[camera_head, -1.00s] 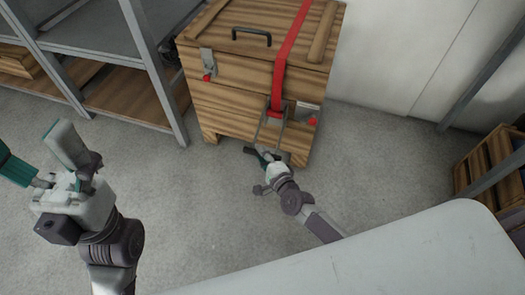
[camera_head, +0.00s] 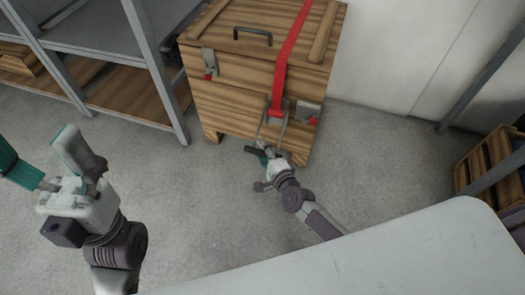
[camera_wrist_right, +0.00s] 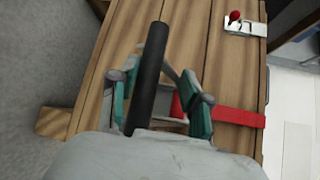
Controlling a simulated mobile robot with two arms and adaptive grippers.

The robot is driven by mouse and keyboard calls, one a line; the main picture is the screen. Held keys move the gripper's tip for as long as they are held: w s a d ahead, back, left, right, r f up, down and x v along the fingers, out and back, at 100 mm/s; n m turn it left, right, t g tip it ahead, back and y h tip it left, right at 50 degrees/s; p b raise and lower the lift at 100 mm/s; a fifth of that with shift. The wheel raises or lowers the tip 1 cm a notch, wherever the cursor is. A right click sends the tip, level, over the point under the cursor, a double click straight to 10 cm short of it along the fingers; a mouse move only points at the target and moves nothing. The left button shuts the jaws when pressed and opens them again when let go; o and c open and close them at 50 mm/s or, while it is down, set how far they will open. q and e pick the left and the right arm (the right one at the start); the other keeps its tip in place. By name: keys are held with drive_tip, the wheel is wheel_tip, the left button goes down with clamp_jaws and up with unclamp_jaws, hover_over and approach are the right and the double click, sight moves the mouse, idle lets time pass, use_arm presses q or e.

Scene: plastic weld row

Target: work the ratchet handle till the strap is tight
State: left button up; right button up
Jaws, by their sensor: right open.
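The red strap (camera_head: 291,55) runs over the wooden crate (camera_head: 225,98) and down its front to the metal ratchet (camera_head: 277,111). The ratchet's grey arms reach out and down to a black handle bar (camera_wrist_right: 148,75). My right gripper (camera_head: 268,158) is at this handle, low in front of the crate. In the right wrist view, the black bar lies between the spread green-padded fingers of my right gripper (camera_wrist_right: 160,100); the jaws are open, and I cannot tell whether they touch it. My left gripper (camera_head: 45,170) is open and empty at the left, far from the crate.
Latches with red knobs sit on the crate front, one at the left (camera_head: 209,64) and one at the right (camera_head: 309,114). A metal shelf (camera_head: 105,70) stands left of the crate. A wooden box (camera_head: 490,165) stands at the right. The grey floor (camera_head: 205,200) before the crate is clear.

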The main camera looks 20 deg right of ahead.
drive_tip(key=v, duration=1.2)
drive_tip(key=shift+f, duration=0.1)
